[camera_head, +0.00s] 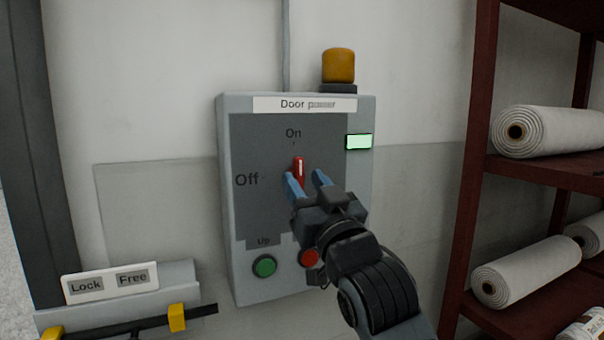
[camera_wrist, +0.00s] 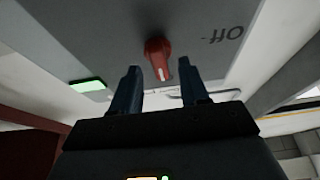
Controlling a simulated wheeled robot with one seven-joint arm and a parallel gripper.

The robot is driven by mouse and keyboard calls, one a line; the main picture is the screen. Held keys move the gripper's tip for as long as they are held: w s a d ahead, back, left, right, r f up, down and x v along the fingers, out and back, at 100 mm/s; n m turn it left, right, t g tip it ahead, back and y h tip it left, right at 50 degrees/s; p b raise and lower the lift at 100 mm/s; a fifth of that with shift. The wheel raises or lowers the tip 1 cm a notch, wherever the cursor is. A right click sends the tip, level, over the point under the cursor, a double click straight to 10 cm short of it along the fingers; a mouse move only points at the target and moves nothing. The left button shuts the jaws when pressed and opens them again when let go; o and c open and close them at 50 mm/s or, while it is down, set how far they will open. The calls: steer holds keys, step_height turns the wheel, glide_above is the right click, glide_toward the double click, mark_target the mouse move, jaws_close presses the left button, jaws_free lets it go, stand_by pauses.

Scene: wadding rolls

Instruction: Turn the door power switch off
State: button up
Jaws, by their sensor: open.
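The door power switch is a red rotary handle (camera_head: 299,168) on the front of a grey control box (camera_head: 226,200). Its handle stands upright, pointing at the "On" label; "Off" is marked to its left. My gripper (camera_head: 307,180) is in front of the box, its two blue fingers apart, just below the handle in the head view. In the wrist view the red handle (camera_wrist: 159,60) shows between and beyond the open fingertips of my gripper (camera_wrist: 165,82). I cannot tell whether a finger touches it. A lit green indicator (camera_head: 359,142) is right of the switch.
A green "Up" button (camera_head: 264,266) and a red button (camera_head: 310,258) sit low on the box, the red one close to my wrist. An amber lamp (camera_head: 338,66) tops the box. A dark red rack (camera_head: 468,190) with white rolls (camera_head: 545,131) stands right; a Lock/Free plate (camera_head: 110,282) is lower left.

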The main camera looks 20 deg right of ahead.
steer(key=shift+x, duration=1.1)
steer(key=c, duration=0.7)
